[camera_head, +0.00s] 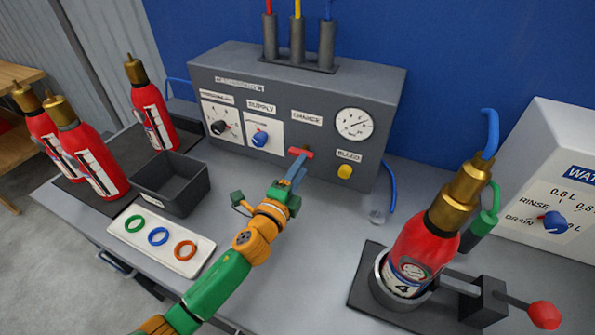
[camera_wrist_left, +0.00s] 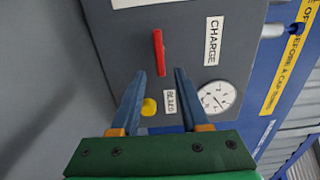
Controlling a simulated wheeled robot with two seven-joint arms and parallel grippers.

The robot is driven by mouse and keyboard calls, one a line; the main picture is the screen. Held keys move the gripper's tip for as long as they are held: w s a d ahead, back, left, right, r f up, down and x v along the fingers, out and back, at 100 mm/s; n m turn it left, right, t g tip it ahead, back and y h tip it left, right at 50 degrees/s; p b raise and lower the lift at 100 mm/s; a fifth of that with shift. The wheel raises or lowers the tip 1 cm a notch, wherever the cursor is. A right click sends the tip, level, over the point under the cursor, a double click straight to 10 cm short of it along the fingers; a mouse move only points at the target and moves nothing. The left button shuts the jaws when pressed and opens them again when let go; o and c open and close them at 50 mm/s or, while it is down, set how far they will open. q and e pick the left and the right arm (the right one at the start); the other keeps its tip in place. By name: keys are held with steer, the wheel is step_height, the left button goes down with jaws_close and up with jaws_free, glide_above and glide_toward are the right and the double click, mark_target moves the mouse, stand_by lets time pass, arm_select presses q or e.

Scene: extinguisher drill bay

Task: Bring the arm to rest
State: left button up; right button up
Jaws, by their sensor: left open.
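My left arm, green and orange, reaches in from the bottom of the head view. Its left gripper (camera_head: 297,168) is in front of the grey charging panel (camera_head: 300,87), near the red lever (camera_head: 301,152). In the left wrist view, the left gripper (camera_wrist_left: 160,74) has its two blue fingers apart with nothing held between them. The red lever (camera_wrist_left: 158,52) shows beyond the fingertips, and I cannot tell the exact gap. The yellow bleed button (camera_wrist_left: 149,106) shows between the fingers. My right gripper is in neither view.
A red extinguisher (camera_head: 412,250) stands tilted in a holder at the right, beside a red-knobbed handle (camera_head: 544,315). Several extinguishers (camera_head: 150,115) stand at the left. A grey bin (camera_head: 172,190) and a white tray with three rings (camera_head: 185,263) lie left of my arm.

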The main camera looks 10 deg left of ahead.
arm_select(q)
steer(key=shift+s+a, duration=0.15)
steer(key=shift+s, duration=0.7)
steer(key=shift+s+a, duration=0.15)
steer(key=shift+s, duration=0.7)
